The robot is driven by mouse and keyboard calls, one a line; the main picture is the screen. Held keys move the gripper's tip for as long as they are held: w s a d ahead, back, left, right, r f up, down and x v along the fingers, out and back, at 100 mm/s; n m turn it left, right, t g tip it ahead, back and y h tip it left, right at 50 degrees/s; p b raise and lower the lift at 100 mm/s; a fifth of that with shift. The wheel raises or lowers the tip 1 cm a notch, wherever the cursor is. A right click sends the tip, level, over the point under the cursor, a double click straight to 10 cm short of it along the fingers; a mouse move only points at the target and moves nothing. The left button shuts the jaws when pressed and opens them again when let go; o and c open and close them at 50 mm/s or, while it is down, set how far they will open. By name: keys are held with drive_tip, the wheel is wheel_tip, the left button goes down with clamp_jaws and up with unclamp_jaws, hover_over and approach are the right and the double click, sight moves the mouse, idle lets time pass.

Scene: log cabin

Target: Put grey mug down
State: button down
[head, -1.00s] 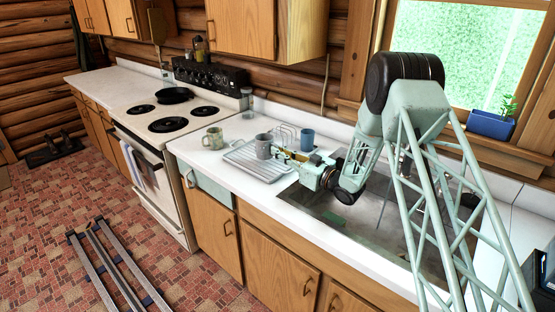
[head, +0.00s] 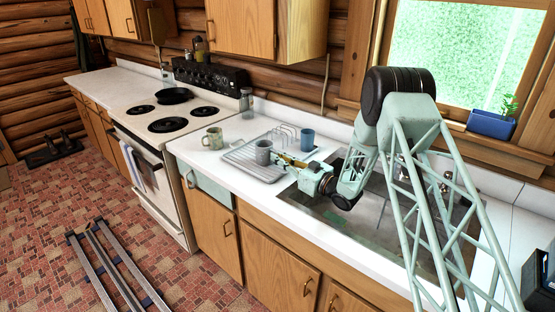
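The grey mug (head: 263,155) is upright at the dish rack (head: 243,162) on the white counter. My gripper (head: 279,159) reaches in from the right, its fingers at the mug's right side, shut on it. The fingertips are small and partly hidden by the mug. The mug's base is at or just over the rack's tray; I cannot tell whether it touches. The rack's wire part stands behind the mug.
A greenish mug (head: 212,138) stands left of the rack and a blue cup (head: 307,140) at its right. The sink (head: 350,225) lies under my arm. A stove (head: 175,120) with a dark pan (head: 175,95) is at the left. The tray's front left is bare.

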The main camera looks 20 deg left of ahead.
drive_tip(key=shift+f, duration=0.1)
idle(0.3)
drive_tip(key=c, duration=3.3)
unclamp_jaws()
drive_tip(key=shift+f, duration=0.1)
drive_tip(key=o, duration=0.4)
drive_tip(key=shift+o, duration=0.2)
drive_tip(key=shift+r, duration=0.2)
drive_tip(key=p+v, duration=0.1)
drive_tip(key=v, duration=1.1)
drive_tip(key=shift+r, duration=0.15)
